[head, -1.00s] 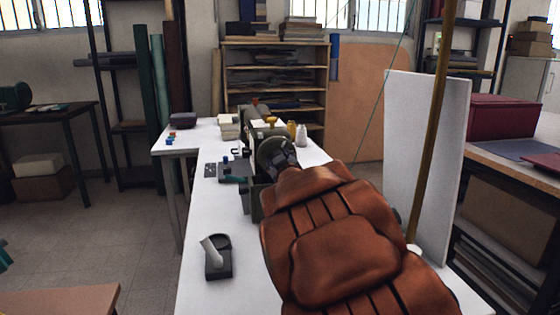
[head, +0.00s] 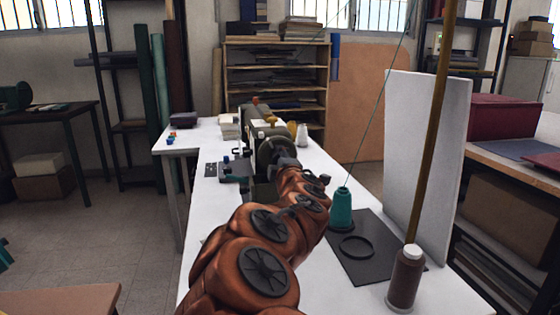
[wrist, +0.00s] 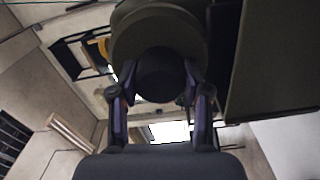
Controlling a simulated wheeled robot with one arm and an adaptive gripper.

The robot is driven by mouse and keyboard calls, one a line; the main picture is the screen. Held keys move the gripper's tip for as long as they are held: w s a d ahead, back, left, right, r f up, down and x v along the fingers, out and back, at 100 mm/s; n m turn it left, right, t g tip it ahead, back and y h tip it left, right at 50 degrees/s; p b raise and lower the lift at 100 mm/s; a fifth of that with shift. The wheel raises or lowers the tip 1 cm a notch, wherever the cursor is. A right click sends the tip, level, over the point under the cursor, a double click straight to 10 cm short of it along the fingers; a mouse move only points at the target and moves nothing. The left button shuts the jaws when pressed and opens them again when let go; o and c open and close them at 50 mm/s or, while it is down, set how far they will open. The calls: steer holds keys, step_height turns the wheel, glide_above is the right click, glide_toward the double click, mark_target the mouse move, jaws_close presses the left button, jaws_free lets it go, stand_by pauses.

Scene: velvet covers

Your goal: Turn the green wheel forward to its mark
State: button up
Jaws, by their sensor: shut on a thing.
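The sewing machine (head: 262,130) stands on the white table, with its dark green wheel (head: 277,146) on the end facing me. The wheel fills the top middle of the wrist view (wrist: 135,38), with a darker round hub (wrist: 160,82) in front of it. My gripper (head: 287,163) is at the wheel, reached from the front. In the wrist view my gripper (wrist: 160,92) has one finger on each side of the hub, shut on it. I cannot make out the wheel's mark in either view.
A brown cone (head: 406,278) stands at the mat's front edge by a tall pole (head: 434,130). A white panel (head: 428,165) rises at the right. The table's left front is partly clear.

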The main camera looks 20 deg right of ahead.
steer(key=shift+n, duration=0.8)
steer(key=o, duration=1.1)
steer(key=shift+o, duration=0.2)
steer(key=s+a, duration=0.1)
steer(key=s, duration=0.6)
steer(key=shift+s+a, duration=0.2)
